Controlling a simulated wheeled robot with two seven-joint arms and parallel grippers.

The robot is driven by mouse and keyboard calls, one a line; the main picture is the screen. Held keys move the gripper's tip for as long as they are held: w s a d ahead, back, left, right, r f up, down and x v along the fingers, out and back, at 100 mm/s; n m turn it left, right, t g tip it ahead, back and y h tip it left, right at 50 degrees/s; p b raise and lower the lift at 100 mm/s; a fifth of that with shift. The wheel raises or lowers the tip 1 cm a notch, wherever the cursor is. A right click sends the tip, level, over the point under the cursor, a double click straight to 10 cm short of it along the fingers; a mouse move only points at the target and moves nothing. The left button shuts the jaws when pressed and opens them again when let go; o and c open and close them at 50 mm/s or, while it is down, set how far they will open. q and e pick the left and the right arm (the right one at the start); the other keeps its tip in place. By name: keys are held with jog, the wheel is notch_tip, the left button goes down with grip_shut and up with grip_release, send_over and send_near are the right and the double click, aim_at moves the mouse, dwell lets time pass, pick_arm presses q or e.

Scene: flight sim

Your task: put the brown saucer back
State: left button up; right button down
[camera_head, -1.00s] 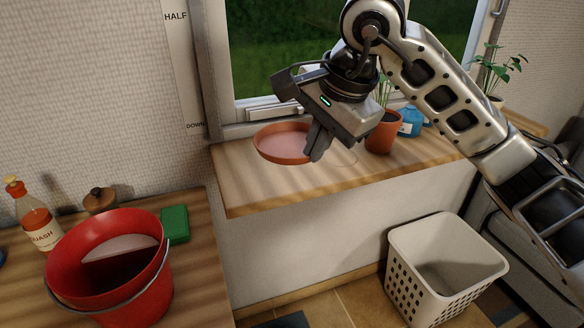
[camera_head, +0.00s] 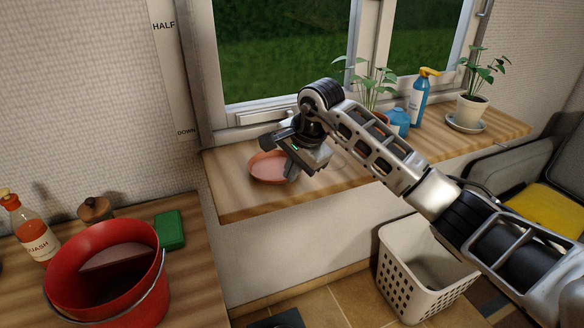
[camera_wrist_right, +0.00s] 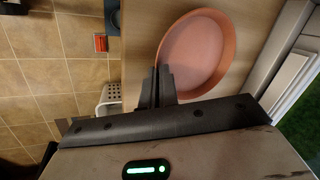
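The brown saucer (camera_head: 262,170) is a round, shallow terracotta dish, low over the left part of the wooden windowsill (camera_head: 235,200). I cannot tell whether it touches the wood. My right gripper (camera_head: 292,176) is at its right rim, fingers pointing down. In the right wrist view the saucer (camera_wrist_right: 195,55) extends from the nearly closed fingers (camera_wrist_right: 157,88), which pinch its rim. A faint round outline (camera_head: 340,161) shows on the sill to the right of the gripper. My left gripper is not in view.
Behind my right arm stand a potted plant (camera_head: 372,88), a blue container (camera_head: 397,120) and a blue spray bottle (camera_head: 418,100). A plant in a pale pot (camera_head: 470,110) is farther right. A red bucket (camera_head: 95,240) and green sponge (camera_head: 170,230) are left; a white basket (camera_head: 395,275) is below.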

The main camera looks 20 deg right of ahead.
jog(key=shift+f, duration=0.2)
jog(key=c, duration=1.7)
grip_release()
jog(key=b+v, duration=0.1)
jog(key=v, duration=1.1)
jog(key=shift+a+r, duration=0.1)
jog(key=shift+r, duration=0.05)
